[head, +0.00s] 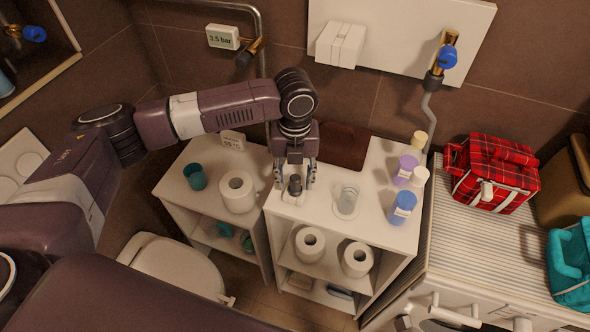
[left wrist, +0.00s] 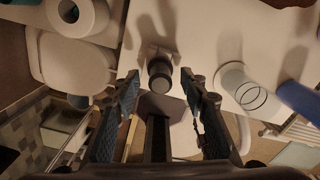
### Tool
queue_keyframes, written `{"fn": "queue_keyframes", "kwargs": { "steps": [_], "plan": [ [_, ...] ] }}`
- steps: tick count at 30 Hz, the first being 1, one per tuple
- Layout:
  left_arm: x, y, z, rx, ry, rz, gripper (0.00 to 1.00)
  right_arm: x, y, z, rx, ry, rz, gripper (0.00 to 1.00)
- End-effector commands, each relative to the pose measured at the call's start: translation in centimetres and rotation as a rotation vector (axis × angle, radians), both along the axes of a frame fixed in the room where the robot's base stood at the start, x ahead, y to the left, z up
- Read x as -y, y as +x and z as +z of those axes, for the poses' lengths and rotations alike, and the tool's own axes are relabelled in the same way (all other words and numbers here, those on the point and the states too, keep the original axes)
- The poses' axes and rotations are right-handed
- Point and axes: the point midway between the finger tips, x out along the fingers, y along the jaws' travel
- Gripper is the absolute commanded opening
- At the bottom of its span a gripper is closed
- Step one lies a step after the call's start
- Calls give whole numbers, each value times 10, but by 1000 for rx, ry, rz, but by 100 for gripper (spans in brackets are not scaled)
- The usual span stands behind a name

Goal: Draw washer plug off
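A dark, round plug-like piece (head: 295,186) stands upright on a small pale base (head: 293,197) on top of the white shelf unit; I take it for the washer plug, but no cord shows. My left gripper (head: 296,176) points down over it with its fingers open, one on each side. In the left wrist view the dark piece (left wrist: 160,75) sits between the two fingertips of the left gripper (left wrist: 159,74), with a gap on both sides. My right gripper is not in view.
A clear glass (head: 347,200) stands close to the right of the gripper. Blue (head: 403,207) and purple (head: 405,170) bottles stand farther right. A toilet roll (head: 238,191) and teal cup (head: 195,176) are at left. A white wall box (head: 341,44) is behind.

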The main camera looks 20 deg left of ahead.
Motion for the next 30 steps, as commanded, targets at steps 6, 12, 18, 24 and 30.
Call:
{"fn": "queue_keyframes", "kwargs": {
  "steps": [6, 12, 18, 24, 30],
  "plan": [
    [0, 0, -2, 0, -1, -1, 40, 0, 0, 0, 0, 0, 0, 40],
    [0, 0, -2, 0, 0, -1, 24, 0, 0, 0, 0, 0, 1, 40],
    [0, 0, -2, 0, 0, -1, 2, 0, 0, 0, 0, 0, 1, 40],
    [0, 0, 0, 0, -1, -1, 0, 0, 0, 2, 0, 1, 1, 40],
    [0, 0, 10, 0, -1, -1, 0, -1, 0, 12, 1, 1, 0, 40]
  ]
}}
